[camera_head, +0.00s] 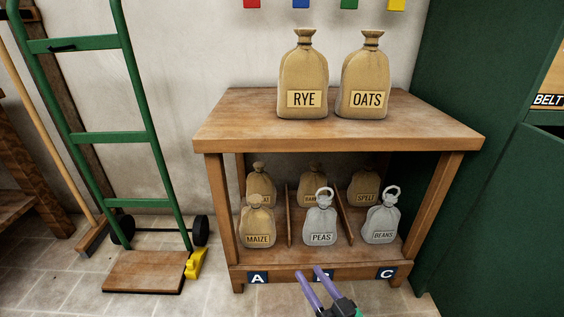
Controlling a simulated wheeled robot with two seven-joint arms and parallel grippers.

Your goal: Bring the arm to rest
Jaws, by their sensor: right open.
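My right gripper (316,284) shows at the bottom centre. Its two purple fingers are apart with nothing between them. It is in front of the low edge of the wooden shelf unit (240,140), over the middle label. My left gripper is not in view.
RYE (303,80) and OATS (363,80) sacks stand on the unit's top. Below, MAIZE (258,222), grey PEAS (321,222) and grey BEANS (382,222) sacks stand before several tan sacks. A green hand truck (112,138) stands left; a green cabinet (470,220) is right.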

